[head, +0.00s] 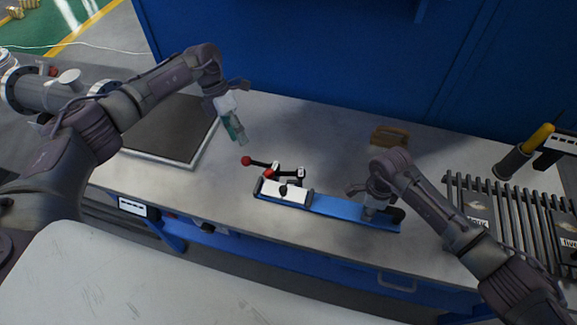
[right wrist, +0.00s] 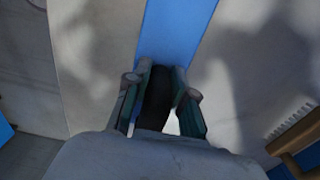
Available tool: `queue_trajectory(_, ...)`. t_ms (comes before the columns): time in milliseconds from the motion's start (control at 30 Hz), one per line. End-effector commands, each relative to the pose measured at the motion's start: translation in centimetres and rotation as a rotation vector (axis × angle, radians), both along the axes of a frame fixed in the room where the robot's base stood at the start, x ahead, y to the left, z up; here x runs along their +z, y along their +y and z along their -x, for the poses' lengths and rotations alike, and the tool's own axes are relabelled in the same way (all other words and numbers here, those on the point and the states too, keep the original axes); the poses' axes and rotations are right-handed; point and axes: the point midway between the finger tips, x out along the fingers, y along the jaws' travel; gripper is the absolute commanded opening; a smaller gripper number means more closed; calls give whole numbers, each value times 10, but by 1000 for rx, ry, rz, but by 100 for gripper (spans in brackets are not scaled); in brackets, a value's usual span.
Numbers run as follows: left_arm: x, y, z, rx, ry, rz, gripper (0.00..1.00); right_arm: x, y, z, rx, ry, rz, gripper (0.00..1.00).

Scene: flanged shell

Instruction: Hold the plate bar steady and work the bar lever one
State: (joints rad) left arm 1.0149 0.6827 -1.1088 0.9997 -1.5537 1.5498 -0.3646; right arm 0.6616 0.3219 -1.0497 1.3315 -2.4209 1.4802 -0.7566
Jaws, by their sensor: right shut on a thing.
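The blue plate bar (head: 335,208) lies on the grey bench. A white block (head: 284,191) is mounted at its left end, with black lever arms ending in two red knobs; the bar lever's knob (head: 246,161) sticks out to the left and the other knob (head: 268,173) is nearer the block. My right gripper (head: 370,214) is shut on the black grip at the bar's right end; in the right wrist view the fingers flank this black grip (right wrist: 157,97). My left gripper (head: 238,133) hangs above the bench, left of and behind the levers, touching nothing; its finger gap is unclear.
A dark framed panel (head: 165,128) lies at the bench's left. A wooden brush-like block (head: 390,135) sits behind my right gripper. A slatted rack (head: 510,215) and a yellow-handled tool (head: 537,139) are at the right. The bench behind the levers is clear.

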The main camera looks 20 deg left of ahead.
Motion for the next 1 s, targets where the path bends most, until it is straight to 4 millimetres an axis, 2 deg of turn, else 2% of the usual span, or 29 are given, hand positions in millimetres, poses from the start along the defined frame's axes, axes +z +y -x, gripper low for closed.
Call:
queue_trajectory(33,10,-43,0,-177,-34,-20,39,1,1,0,0,-2,-1,0)
queue_trajectory(100,24,-80,0,-368,-82,-60,39,1,1,0,0,-1,-1,0)
queue_trajectory(200,41,-116,2,-563,-138,-112,39,1,0,-1,-1,-2,-1,0)
queue_trajectory(300,51,-137,3,-675,-174,-145,39,0,0,-1,-1,-2,0,0)
queue_trajectory(467,47,-146,6,-728,-190,-164,39,0,0,-1,-1,-1,0,0)
queue_trajectory(567,33,-146,9,-727,-187,-163,39,0,0,-1,-1,-1,1,0)
queue_trajectory(800,-16,-149,19,-725,-186,-161,39,1,0,-1,-1,-1,2,0)
queue_trajectory(1000,-47,-151,24,-724,-188,-160,39,1,0,-1,-1,-1,3,0)
